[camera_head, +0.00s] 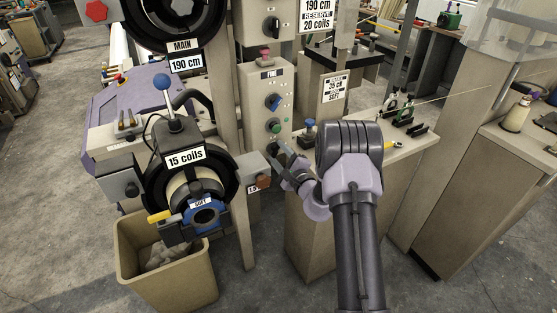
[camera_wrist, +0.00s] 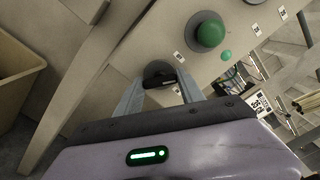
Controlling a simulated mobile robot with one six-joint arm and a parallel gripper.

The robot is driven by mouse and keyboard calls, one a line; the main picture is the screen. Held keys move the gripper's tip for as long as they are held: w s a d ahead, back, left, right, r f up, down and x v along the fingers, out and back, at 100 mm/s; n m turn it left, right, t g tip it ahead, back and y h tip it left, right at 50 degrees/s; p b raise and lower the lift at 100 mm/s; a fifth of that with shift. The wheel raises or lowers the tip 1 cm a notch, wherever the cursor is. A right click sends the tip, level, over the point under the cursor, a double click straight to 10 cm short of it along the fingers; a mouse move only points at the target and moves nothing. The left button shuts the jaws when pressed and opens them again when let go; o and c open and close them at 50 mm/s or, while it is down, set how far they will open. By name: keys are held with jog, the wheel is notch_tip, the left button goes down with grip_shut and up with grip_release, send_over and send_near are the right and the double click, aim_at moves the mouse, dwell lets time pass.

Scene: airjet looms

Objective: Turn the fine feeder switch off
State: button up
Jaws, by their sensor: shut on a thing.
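In the head view my gripper (camera_head: 281,153) reaches the panel's lower part from the right and largely hides the switch.
A feeder marked "15 coils" (camera_head: 184,157) stands left of the panel, with an open beige bin (camera_head: 128,254) below it. A counter (camera_head: 319,190) with small tools is behind my arm. Grey floor is free at the left and front right.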

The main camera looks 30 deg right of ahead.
jog(key=shift+f+n+b, duration=0.1)
jog(key=shift+n+b, duration=2.25)
jog(key=shift+n, duration=0.85)
jog(key=o, duration=1.4)
jog(key=shift+c, duration=0.2)
jog(key=s+p, duration=0.2)
jog(key=s, duration=1.5)
jog(key=shift+s+d, duration=0.25)
jog(key=shift+d, duration=0.05)
